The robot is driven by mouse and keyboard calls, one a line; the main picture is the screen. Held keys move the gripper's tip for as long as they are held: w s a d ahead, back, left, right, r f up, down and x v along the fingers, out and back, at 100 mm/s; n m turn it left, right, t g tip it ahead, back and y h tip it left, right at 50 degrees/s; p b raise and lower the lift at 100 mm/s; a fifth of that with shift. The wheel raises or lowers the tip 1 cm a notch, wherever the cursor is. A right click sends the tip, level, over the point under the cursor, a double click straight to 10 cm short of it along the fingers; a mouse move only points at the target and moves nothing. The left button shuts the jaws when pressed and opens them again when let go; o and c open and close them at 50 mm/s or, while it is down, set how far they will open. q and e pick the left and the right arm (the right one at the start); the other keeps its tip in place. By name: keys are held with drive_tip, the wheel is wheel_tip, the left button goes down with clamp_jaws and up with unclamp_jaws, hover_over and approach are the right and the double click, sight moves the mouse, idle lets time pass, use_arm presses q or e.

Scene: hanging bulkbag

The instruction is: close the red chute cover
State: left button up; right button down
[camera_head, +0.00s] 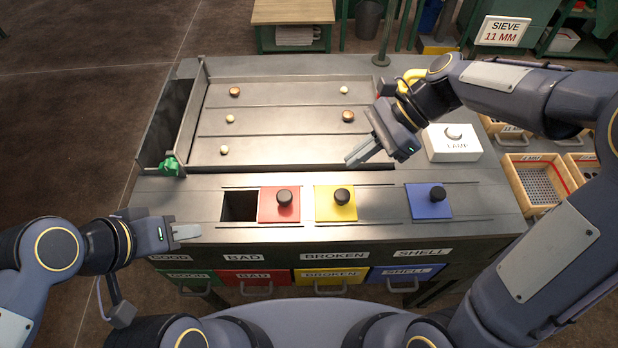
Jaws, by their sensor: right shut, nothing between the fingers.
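My left gripper (188,232) is near the table's front left edge, left of the hole and touching nothing visible. Its fingers are seen from the side, so their gap is hidden.
A yellow cover (325,212) stands close to the right of the red one; a blue cover (422,210) is further right. Several small round pieces lie on the tray (280,120) behind. A white lamp box (453,150) and green latch (170,165) flank it. Labelled drawers line the front.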

sight(263, 199)
drive_tip(key=x, duration=0.9)
drive_tip(key=shift+s+a+r, duration=0.1)
drive_tip(key=shift+s+a, duration=0.05)
drive_tip(key=shift+a, duration=0.45)
drive_tip(key=shift+s+a+r, duration=0.1)
drive_tip(key=shift+s+a, duration=0.05)
drive_tip(key=shift+a, duration=0.45)
drive_tip(key=shift+s+a+f, duration=0.1)
drive_tip(key=shift+s+a, duration=0.1)
drive_tip(key=shift+a, duration=0.5)
drive_tip(key=a+p, duration=0.1)
drive_tip(key=a, duration=0.7)
drive_tip(key=shift+a+p, duration=0.2)
drive_tip(key=shift+p, duration=0.2)
drive_tip(key=shift+a, duration=0.3)
